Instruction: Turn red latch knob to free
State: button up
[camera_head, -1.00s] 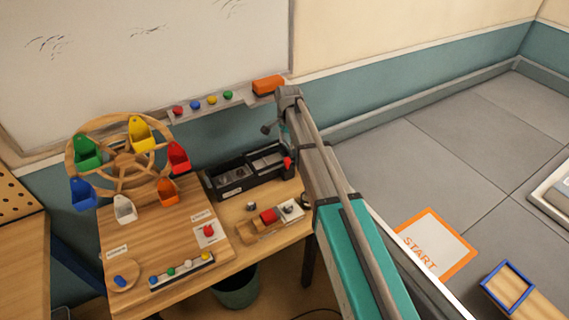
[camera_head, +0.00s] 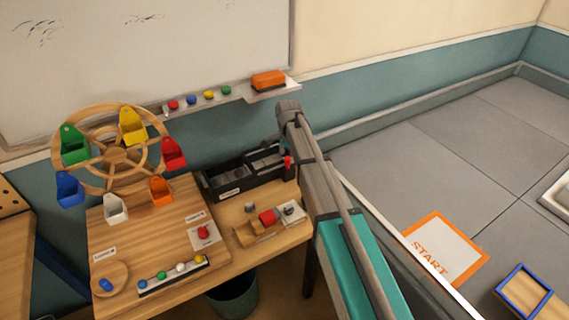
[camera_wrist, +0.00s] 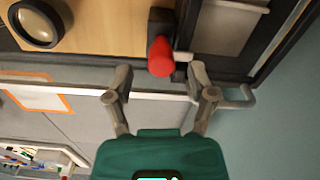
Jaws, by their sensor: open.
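A red knob (camera_head: 203,231) sits on a white labelled plate on the wooden wheel board (camera_head: 150,232), left of my arm. The label is too small to read. In the wrist view, a red rounded piece (camera_wrist: 160,57) on a dark mount lies just beyond and between my fingertips. It appears to be the small red piece (camera_head: 288,161) at the right end of the black organizer. My gripper (camera_wrist: 158,85) is open and empty. In the head view my arm largely hides it.
The bench also holds a black organizer (camera_head: 230,188), a wooden block holder (camera_head: 250,236) and a Ferris wheel with coloured buckets (camera_head: 115,156). A whiteboard ledge with an orange eraser (camera_head: 268,79) is behind. Open floor with a START mat (camera_head: 445,247) lies right.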

jog(key=shift+f+b, duration=0.7)
jog(key=shift+f, duration=0.3)
jog(key=shift+c, duration=0.2)
